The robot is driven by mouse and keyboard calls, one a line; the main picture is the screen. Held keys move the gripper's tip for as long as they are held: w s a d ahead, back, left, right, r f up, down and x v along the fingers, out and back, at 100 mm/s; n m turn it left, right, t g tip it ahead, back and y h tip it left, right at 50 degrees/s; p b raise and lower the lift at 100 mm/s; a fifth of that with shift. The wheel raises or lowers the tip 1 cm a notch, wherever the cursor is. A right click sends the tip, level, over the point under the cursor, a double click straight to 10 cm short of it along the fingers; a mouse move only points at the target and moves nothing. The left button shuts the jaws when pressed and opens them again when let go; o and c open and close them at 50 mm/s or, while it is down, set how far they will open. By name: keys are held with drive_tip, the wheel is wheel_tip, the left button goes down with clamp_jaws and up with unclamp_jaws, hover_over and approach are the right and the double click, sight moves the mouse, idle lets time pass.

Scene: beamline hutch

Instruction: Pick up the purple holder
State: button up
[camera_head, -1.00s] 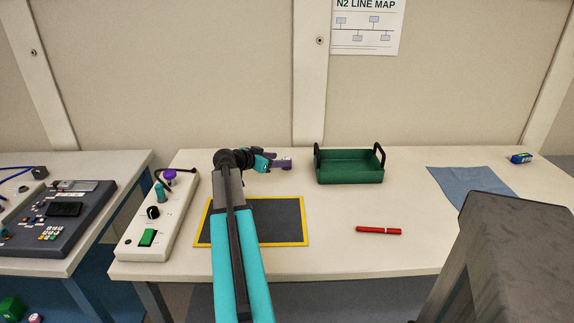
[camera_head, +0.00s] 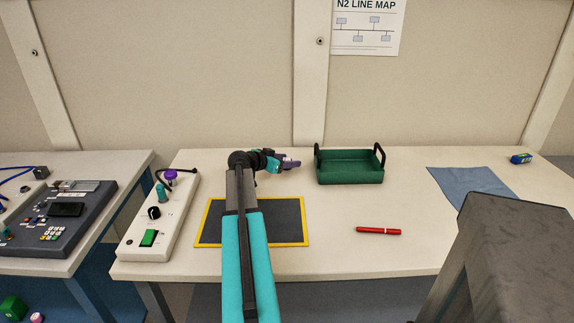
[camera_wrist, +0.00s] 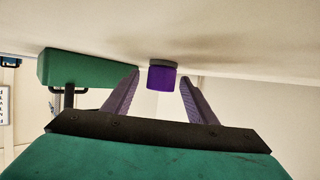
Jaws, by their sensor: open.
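The purple holder (camera_wrist: 162,78) shows in the wrist view as a small purple block with a grey end, against the pale table top. It lies ahead of my gripper (camera_wrist: 160,80), in line with the gap between the fingers. The two fingers are apart on either side of it in the picture, and neither visibly grips it. In the head view my gripper (camera_head: 290,162) is low over the back of the table, left of the green tray. There the holder cannot be told apart from the purplish fingers.
The green tray (camera_head: 350,168) with black handles stands close right of my gripper. A yellow-edged dark mat (camera_head: 282,222), a red marker (camera_head: 378,231), a blue cloth (camera_head: 470,188) and a white control box (camera_head: 150,232) are on the table.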

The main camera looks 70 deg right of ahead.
sight(287, 159)
idle(0.4)
drive_tip(key=c, duration=1.2)
drive_tip(key=shift+r, duration=0.1)
drive_tip(key=shift+r, duration=1.65)
drive_tip(key=w+a, duration=0.2)
drive_tip(key=a, duration=0.2)
drive_tip(key=w+a+r+b, duration=0.1)
drive_tip(key=w+a, duration=0.2)
drive_tip(key=a, duration=0.2)
drive_tip(key=w+a, duration=0.3)
drive_tip(key=a, duration=0.1)
drive_tip(key=shift+a+r+b, duration=0.25)
drive_tip(key=shift+a+b, duration=0.1)
drive_tip(key=shift+a, duration=0.05)
